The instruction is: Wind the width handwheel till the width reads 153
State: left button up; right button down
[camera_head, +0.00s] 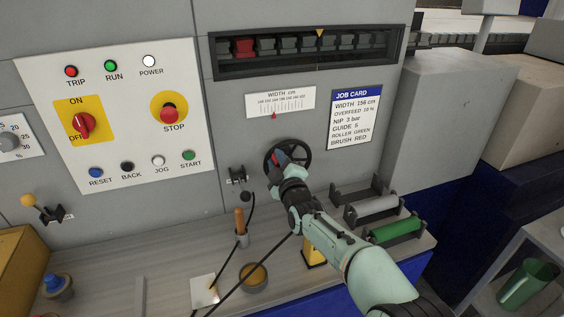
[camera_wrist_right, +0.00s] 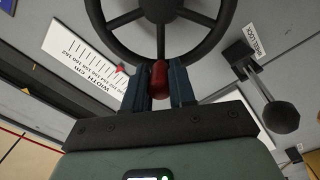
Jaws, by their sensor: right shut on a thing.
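The width handwheel (camera_head: 304,150) is a black spoked wheel on the grey panel; it also fills the top of the right wrist view (camera_wrist_right: 213,38). My right gripper (camera_head: 276,160) is shut on the wheel's red knob (camera_wrist_right: 158,74), at the rim's left side in the head view. The dark blue fingers (camera_wrist_right: 159,88) stand on either side of the knob. The white width scale (camera_head: 280,102) is above the wheel. Its red pointer (camera_head: 274,116) stands left of the scale's middle; the figures are too small to read surely. My left gripper is not in view.
The job card (camera_head: 355,117) reads width 156 cm. A small black lever (camera_head: 238,176) is left of the wheel; the wrist view shows its round black knob (camera_wrist_right: 281,117) near my gripper. Grey and green rollers (camera_head: 396,230) and a round container (camera_head: 253,278) occupy the shelf below.

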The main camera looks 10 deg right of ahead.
jog(key=shift+a+f+n+b, duration=0.35)
jog(key=shift+f+n+b, duration=0.15)
jog(key=shift+n, duration=0.6)
jog(key=c, duration=0.9)
grip_release()
jog(key=shift+c, duration=0.2)
jog(key=shift+s, duration=0.1)
jog(key=shift+s, duration=0.45)
jog(key=s+d+b, duration=0.1)
jog(key=s+d, duration=0.1)
jog(key=s, duration=1)
jog(key=shift+d+f, duration=0.2)
jog(key=shift+s, duration=0.1)
